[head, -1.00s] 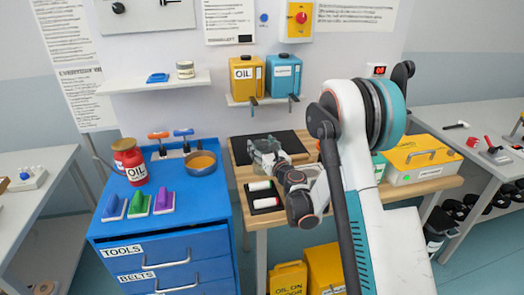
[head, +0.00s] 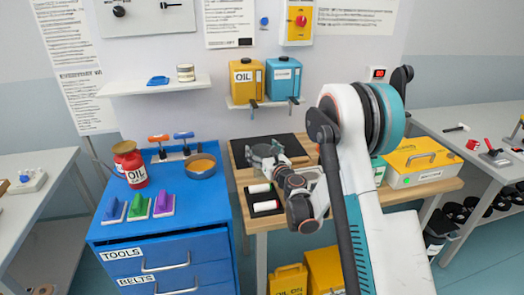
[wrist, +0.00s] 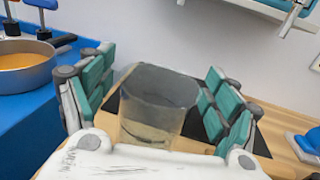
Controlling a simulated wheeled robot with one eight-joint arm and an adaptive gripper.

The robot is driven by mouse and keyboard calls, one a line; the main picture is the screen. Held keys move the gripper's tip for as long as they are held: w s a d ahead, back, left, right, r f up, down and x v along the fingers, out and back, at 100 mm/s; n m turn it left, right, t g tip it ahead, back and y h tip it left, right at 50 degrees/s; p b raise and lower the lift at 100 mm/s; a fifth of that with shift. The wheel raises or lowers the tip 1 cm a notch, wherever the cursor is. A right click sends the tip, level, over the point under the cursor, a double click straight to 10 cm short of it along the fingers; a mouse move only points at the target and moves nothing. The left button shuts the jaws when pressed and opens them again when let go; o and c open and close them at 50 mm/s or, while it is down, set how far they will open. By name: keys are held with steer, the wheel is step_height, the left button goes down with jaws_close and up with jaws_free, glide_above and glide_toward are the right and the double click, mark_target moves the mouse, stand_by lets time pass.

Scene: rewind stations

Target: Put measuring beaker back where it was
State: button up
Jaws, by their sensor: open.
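The measuring beaker (wrist: 155,108) is a clear, greyish cylinder, seen upright in the wrist view between the two teal-padded fingers. My gripper (wrist: 158,95) is open around it, with a visible gap on each side; its lower part is partly hidden by the gripper body. In the head view my gripper (head: 268,158) is over the wooden table at the black mat (head: 288,143), and the beaker there is hard to tell from the fingers. The wrist view shows the mat's dark surface behind the beaker. I cannot tell whether the beaker's base touches it.
A black tray (head: 252,205) with white rolls lies in front of the gripper. Oil and blue canisters (head: 284,77) sit on a shelf above.

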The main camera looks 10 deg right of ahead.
steer(key=shift+s+d+b, duration=1.2)
steer(key=shift+s+b, duration=0.55)
steer(key=shift+s, duration=4.1)
steer(key=s+d+r+m+g+h, duration=0.1)
steer(key=s+d+r+m+h, duration=0.5)
steer(key=m, duration=0.5)
steer(key=s+d+r+m+g+h, duration=0.15)
steer(key=s+r+m, duration=0.25)
steer(key=r+m, duration=0.6)
steer(key=s+a+f+m+g+y, duration=0.1)
steer(key=s+a+f+m+g, duration=0.1)
steer(key=s+m, duration=0.3)
steer(key=s+a+f+m+g+y, duration=0.1)
steer(key=s+a+f+m+g, duration=0.2)
steer(key=s, duration=0.9)
steer(key=s+a+f+m+g+y, duration=0.2)
steer(key=s+a+f+m+g, duration=0.1)
steer(key=s+m, duration=0.5)
steer(key=shift+s+a+f+m, duration=0.2)
steer(key=shift+a+f+m, duration=0.5)
steer(key=shift+a, duration=0.25)
